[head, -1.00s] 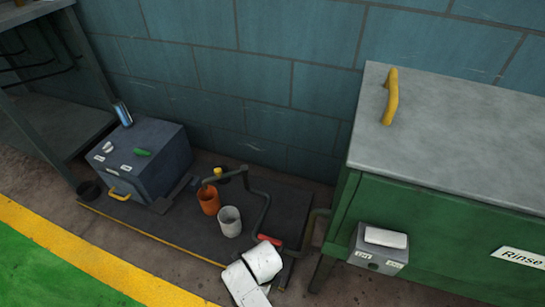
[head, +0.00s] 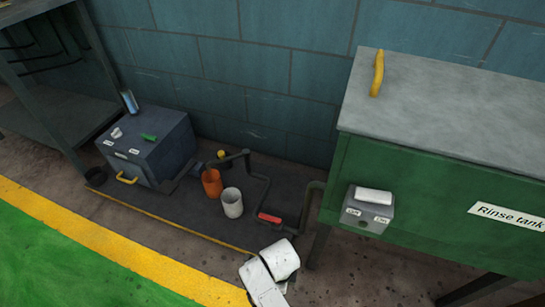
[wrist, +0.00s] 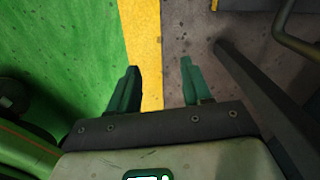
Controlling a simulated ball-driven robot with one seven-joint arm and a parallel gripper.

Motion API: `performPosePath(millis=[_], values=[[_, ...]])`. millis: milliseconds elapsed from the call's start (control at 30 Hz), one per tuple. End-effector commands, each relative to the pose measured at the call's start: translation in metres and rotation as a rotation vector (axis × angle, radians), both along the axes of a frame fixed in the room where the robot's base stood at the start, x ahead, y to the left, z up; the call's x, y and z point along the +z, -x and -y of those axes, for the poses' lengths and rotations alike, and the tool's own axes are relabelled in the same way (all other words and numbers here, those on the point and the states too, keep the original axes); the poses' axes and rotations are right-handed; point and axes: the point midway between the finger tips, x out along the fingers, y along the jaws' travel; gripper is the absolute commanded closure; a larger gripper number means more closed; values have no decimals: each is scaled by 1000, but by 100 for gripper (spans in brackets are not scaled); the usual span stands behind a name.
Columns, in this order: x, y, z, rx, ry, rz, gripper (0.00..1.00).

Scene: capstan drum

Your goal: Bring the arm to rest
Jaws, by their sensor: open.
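My gripper (wrist: 160,85) shows in the wrist view with its two green fingers well apart and nothing between them. It points over the floor, above the yellow line (wrist: 145,45) between the green floor and the grey-brown floor. In the head view, white links of my arm show at the lower middle; my gripper cannot be made out there.
The green rinse tank (head: 440,200) with a grey lid stands at the right, a small switch box (head: 367,210) on its front. A dark mat (head: 190,215) holds a grey box (head: 155,150), an orange cup (head: 211,183), a white cup (head: 232,203) and piping. The green floor (head: 60,255) is clear.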

Motion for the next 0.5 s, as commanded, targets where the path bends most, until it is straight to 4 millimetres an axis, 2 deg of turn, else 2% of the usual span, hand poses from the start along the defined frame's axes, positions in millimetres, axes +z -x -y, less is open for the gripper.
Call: performPosePath(millis=[267,367,500], values=[[12,6,56,214,14,15,51],[20,14,85,333,23,19,51],[39,35,133,565,39,25,51]])
